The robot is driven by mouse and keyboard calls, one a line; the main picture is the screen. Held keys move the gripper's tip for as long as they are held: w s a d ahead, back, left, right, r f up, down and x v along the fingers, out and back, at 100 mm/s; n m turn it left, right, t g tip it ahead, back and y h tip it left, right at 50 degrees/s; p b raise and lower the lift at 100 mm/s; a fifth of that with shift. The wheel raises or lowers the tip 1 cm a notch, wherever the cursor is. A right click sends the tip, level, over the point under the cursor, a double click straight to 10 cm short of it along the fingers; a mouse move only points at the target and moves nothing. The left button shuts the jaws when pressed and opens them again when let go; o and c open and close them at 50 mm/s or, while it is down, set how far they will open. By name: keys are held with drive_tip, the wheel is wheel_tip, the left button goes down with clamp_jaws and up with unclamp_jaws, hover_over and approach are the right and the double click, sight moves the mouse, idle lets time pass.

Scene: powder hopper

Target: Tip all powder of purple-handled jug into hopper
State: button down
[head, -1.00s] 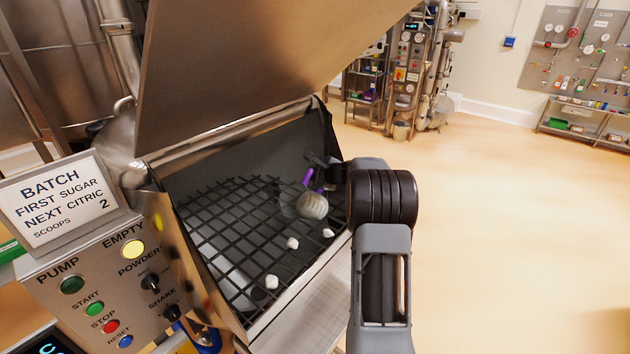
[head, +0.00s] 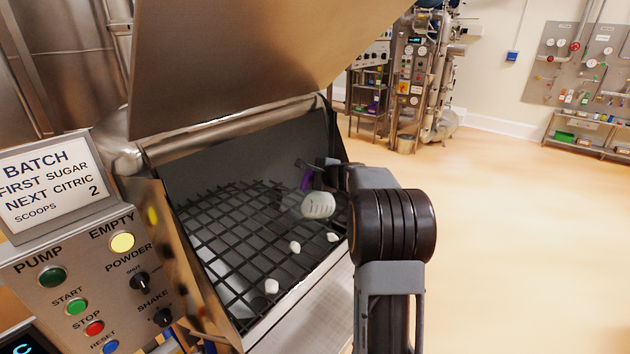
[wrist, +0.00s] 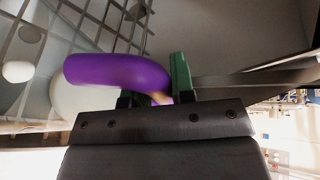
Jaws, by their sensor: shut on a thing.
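The hopper (head: 340,250) stands open with its lid raised, and a dark grid (head: 225,235) lies across its mouth. My gripper (head: 322,170) is inside the opening, over the grid at the right, shut on the purple handle (head: 306,181) of the jug (head: 319,205). The jug looks tipped, with its pale ridged body low over the grid. In the wrist view the purple handle (wrist: 118,70) sits at the jaws and hides much of the pale jug body (wrist: 80,100). I cannot see inside the jug.
Several white lumps, such as one (head: 271,286) at the front, lie on the grid. A control panel (head: 95,280) with a lit yellow EMPTY lamp (head: 122,242) and a batch sign (head: 45,185) stand at the left. Open floor (head: 520,240) lies to the right.

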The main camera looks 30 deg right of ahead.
sight(305, 185)
drive_tip(key=shift+s+a+f+n+t+h+b, duration=0.15)
drive_tip(key=shift+a+f+n+h+b, duration=0.2)
drive_tip(key=shift+b, duration=0.9)
drive_tip(key=shift+s+a+f+n+t+h+b, duration=0.15)
drive_tip(key=shift+a+b, duration=0.25)
drive_tip(key=shift+b, duration=0.8)
drive_tip(key=shift+s+a+b, duration=0.1)
drive_tip(key=shift+a+b, duration=0.15)
drive_tip(key=shift+b, duration=0.7)
drive_tip(key=shift+s+a+f+n+b, duration=0.15)
drive_tip(key=shift+a+n+b, duration=0.2)
drive_tip(key=shift+b, duration=0.55)
